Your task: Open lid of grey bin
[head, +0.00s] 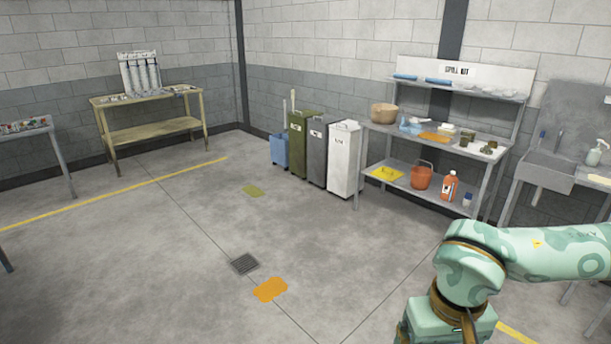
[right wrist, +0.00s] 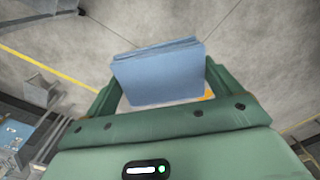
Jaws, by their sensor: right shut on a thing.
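The grey bin (head: 318,152) stands against the back wall in the head view, between a green bin (head: 300,132) and a white bin (head: 344,160). Its lid looks down, though it is small at this distance. My right gripper (right wrist: 158,82) shows in the right wrist view, shut on a blue folded pad (right wrist: 160,72) held between its fingers over the floor, far from the bin. In the head view my right arm is at lower right and its gripper is out of frame. My left gripper is not in view.
A blue bucket (head: 279,149) stands left of the bins. A spill kit shelf (head: 436,144) with supplies stands to their right, then a sink (head: 546,170). An orange patch (head: 270,289) and a drain (head: 244,264) lie on the open floor. A workbench (head: 150,131) is back left.

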